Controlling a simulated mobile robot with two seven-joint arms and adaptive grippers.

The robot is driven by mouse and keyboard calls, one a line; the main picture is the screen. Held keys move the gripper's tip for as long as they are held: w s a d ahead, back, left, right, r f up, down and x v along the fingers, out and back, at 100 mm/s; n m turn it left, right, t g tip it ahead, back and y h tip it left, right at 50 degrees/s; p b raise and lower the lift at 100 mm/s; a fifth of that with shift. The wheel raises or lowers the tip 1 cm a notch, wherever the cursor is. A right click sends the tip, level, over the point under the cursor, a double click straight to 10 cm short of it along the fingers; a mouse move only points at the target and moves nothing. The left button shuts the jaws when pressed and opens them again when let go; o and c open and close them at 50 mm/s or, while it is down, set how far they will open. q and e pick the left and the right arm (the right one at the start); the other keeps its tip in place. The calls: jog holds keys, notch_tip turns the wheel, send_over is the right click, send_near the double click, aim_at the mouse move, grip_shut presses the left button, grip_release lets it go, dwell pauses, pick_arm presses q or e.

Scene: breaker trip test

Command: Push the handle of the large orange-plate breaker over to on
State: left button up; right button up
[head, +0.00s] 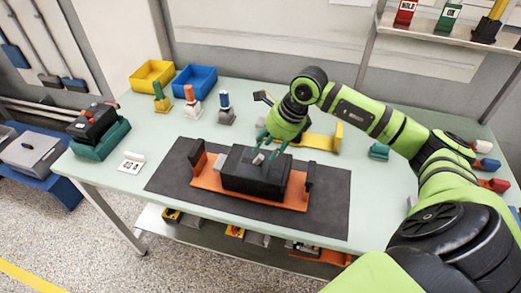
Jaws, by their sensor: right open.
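The large breaker (245,182) is a dark block on an orange plate (206,183), lying on a dark mat (167,180) in the middle of the table. A small light-grey handle (258,158) shows on its top. My right gripper (272,152) comes down from above with its teal fingers apart, close to the handle at the breaker's top rear. I cannot tell whether a finger touches the handle. My left gripper is not in the picture.
A yellow bin (153,75) and a blue bin (195,80) stand at the back left. Several small coloured-top devices stand before them. A dark device on a green base (101,139) sits at the left edge. A yellow bracket (318,140) lies behind the breaker.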

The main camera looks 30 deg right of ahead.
aim_at(260, 156)
jog(key=p+x, duration=0.1)
jog(key=x, duration=0.2)
jog(key=shift+w+a+f, duration=0.1)
jog(key=shift+a+f, duration=0.05)
jog(key=shift+w+f, duration=0.1)
jog(key=shift+f, duration=0.3)
grip_shut()
